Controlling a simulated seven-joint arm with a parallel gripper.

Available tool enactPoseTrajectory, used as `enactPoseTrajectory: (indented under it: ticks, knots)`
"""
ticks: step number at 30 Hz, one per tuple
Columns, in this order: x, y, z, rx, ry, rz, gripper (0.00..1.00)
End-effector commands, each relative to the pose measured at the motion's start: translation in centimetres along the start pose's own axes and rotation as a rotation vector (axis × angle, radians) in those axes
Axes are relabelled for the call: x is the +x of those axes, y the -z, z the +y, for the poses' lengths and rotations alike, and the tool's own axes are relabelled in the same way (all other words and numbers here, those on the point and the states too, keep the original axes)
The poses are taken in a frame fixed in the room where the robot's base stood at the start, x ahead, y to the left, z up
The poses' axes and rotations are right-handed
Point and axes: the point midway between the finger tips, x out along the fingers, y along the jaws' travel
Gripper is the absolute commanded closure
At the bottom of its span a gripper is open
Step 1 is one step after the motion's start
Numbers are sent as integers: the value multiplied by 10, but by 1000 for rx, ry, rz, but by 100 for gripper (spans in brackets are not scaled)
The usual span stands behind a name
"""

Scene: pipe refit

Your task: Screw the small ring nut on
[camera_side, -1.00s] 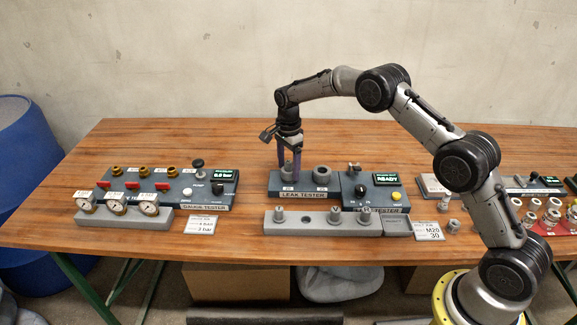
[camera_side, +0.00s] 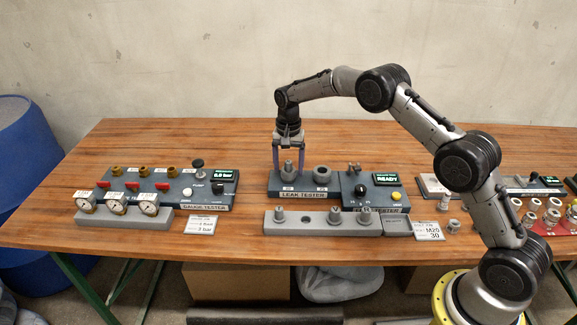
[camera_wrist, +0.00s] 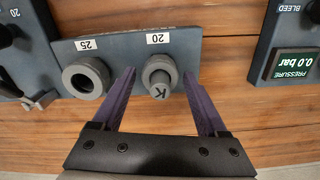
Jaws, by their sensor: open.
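On the leak tester (camera_side: 308,194), a grey plug marked K (camera_wrist: 160,86) stands upright in the collar at the 20 position; its tip shows in the side view (camera_side: 288,167). The grey collar or ring (camera_wrist: 159,66) surrounds the plug; I cannot tell whether it is the small ring nut or a fixed socket. My gripper (camera_side: 289,172) is open, pointing down, with one purple finger on each side of the plug. In the wrist view, my gripper (camera_wrist: 159,74) shows gaps beside the plug, and nothing is held.
The empty 25 socket (camera_wrist: 86,77) stands beside it. In front is a grey rack (camera_side: 310,222) with several upright fittings. The tester with the READY display (camera_side: 387,179) is to the right, the gauge tester (camera_side: 205,208) to the left. Loose fittings lie at far right.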

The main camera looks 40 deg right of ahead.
Motion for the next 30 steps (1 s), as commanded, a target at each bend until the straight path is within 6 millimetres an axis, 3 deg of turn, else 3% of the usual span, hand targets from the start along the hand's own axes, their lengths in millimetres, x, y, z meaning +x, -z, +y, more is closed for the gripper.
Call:
enactPoseTrajectory:
  ticks: [6, 17, 30]
  knots:
    - [0, 0, 0, -160, 0, 0, 24]
    - [0, 0, 0, -207, 0, 0, 24]
    - [0, 0, 0, -670, 0, 1, 24]
